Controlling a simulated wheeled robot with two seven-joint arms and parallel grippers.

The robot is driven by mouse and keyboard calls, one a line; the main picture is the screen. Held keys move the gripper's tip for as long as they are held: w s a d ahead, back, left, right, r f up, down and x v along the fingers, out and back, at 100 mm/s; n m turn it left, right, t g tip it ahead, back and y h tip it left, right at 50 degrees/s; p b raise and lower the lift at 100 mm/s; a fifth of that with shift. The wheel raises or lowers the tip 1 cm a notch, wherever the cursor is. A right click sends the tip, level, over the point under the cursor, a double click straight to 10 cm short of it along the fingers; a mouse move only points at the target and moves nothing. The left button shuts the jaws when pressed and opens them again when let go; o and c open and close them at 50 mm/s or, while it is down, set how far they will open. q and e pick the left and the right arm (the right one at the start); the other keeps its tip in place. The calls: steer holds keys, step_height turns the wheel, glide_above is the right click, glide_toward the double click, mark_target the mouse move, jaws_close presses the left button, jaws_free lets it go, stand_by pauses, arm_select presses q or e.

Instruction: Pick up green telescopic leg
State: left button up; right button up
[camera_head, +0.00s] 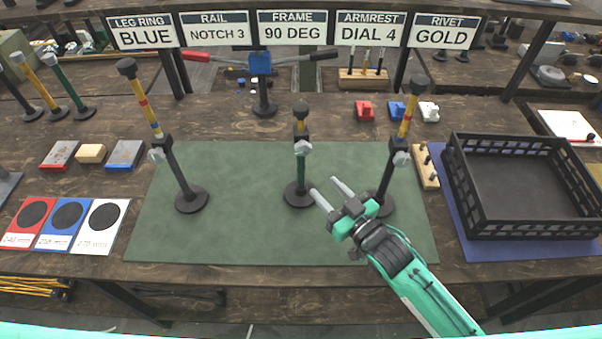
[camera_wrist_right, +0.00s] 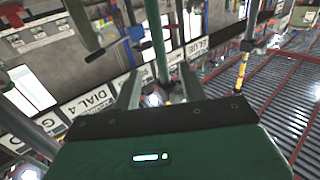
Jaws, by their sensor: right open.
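A telescopic leg with a green tube (camera_head: 301,172) stands upright on a round black base in the middle of the green mat. It has a grey knob and a black top. Another green leg (camera_head: 68,84) stands at the far left. My right gripper (camera_head: 324,187) is open and empty, its fingertips just right of the middle leg's lower part. In the right wrist view, a green tube (camera_wrist_right: 157,45) shows between the open fingers (camera_wrist_right: 160,92) and beyond them; contact cannot be told. My left gripper is not in view.
Two black legs with yellow upper tubes stand on the mat, left (camera_head: 179,172) and right (camera_head: 386,172); the right one is close behind my gripper. A black crate (camera_head: 525,215) stands on a blue mat at right. The mat's front left (camera_head: 190,240) is clear.

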mark_target(304, 165)
steer(key=x, duration=1.1)
steer(key=shift+w, duration=0.15)
steer(key=shift+c, duration=0.4)
jaws_close()
